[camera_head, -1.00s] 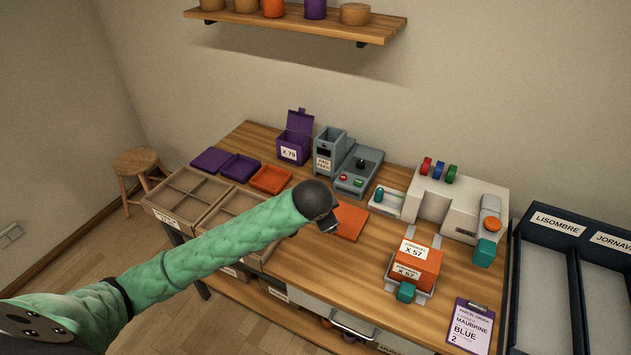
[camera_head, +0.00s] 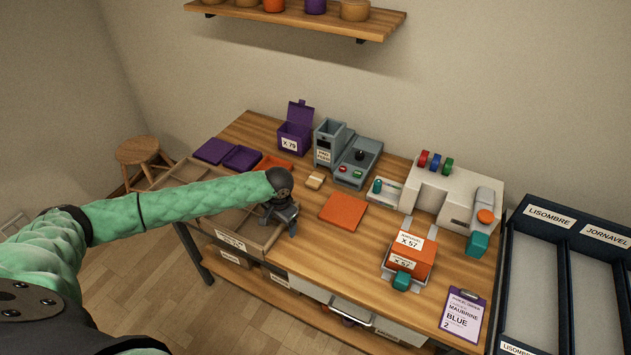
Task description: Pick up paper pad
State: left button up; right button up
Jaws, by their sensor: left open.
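A small tan block (camera_head: 315,180), which looks like the paper pad, lies on the wooden table in front of the grey machine labelled for pad feed (camera_head: 326,146). My left gripper (camera_head: 281,226) is open and points down beside the brown divided tray, to the front left of the block and apart from it. Nothing shows between its fingers. My right gripper is not in view.
A flat orange square (camera_head: 343,212) lies right of my left gripper. An orange box (camera_head: 410,256) sits in a holder, with a white press (camera_head: 437,190) behind it. A purple clipboard (camera_head: 463,314) lies at the front right. Brown divided trays (camera_head: 262,236) stand at the left.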

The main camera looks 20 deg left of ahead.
aim_at(316, 179)
jog(key=i, duration=1)
